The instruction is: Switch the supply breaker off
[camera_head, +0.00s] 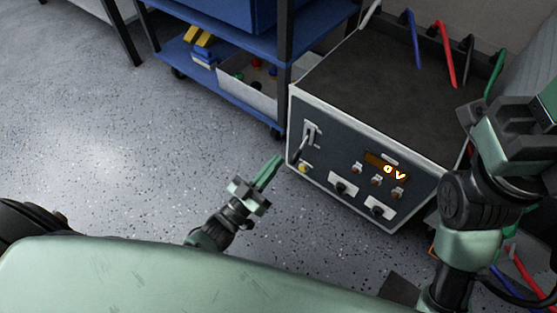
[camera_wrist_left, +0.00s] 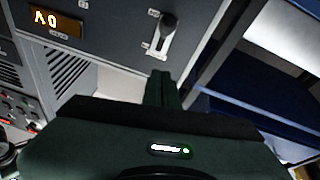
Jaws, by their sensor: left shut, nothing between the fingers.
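The supply unit (camera_head: 345,165) is a grey box with a dark front panel and a lit display (camera_head: 386,166) reading 0 V. The breaker lever (camera_head: 301,147) is at the panel's left end, its handle pointing down. In the left wrist view the panel is upside down, with the lever's black knob (camera_wrist_left: 169,20) on a light plate (camera_wrist_left: 158,42) at top centre. My left gripper (camera_head: 271,168) is shut and empty, in front of and left of the lever, apart from it. Its fingers (camera_wrist_left: 159,86) point towards the panel. My right gripper (camera_head: 545,104) is at the right edge, its fingers unclear.
A blue shelf cart (camera_head: 225,75) with a bin of coloured parts (camera_head: 252,92) stands behind and left of the unit. More cables (camera_head: 525,270) lie at lower right. The floor (camera_head: 110,140) at left is clear.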

